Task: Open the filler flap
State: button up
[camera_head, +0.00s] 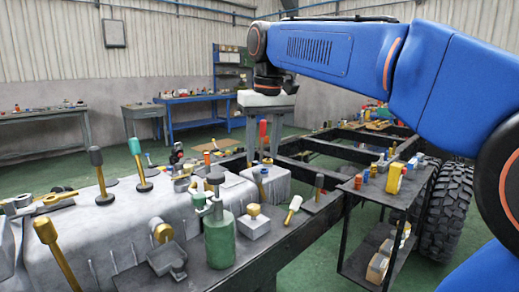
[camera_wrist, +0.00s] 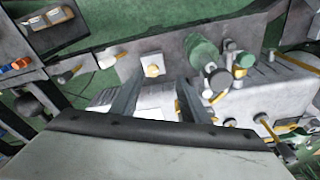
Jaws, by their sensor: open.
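I cannot tell for certain which part is the filler flap. A small grey box with a yellow knob on top (camera_head: 253,222) sits on the dark chassis rail, closed as far as I can see. In the wrist view the yellow knob (camera_wrist: 152,71) shows beyond and between my fingers. A grey angular bracket-like piece (camera_head: 167,260) sits on the rail left of the green bottle. My gripper (camera_head: 263,155) is open, pointing down, farther back than the box, with nothing visible between its fingers (camera_wrist: 158,92).
A green bottle (camera_head: 219,238) stands beside the grey box; it also shows in the wrist view (camera_wrist: 202,50). Rods with yellow and dark handles rise from the grey tank (camera_head: 110,225). A black shelf (camera_head: 377,205) with small items and a tyre (camera_head: 449,210) stand at right.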

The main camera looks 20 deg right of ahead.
jog(key=n+t+y, duration=0.1)
jog(key=n+y, duration=0.2)
jog(key=n, duration=0.4)
send_near(179, 171)
jog(key=x, duration=0.2)
jog(key=w+x, duration=0.1)
jog(key=x, duration=0.3)
jog(key=shift+w+a+f, duration=0.15)
jog(key=shift+w, duration=0.25)
grip_shut()
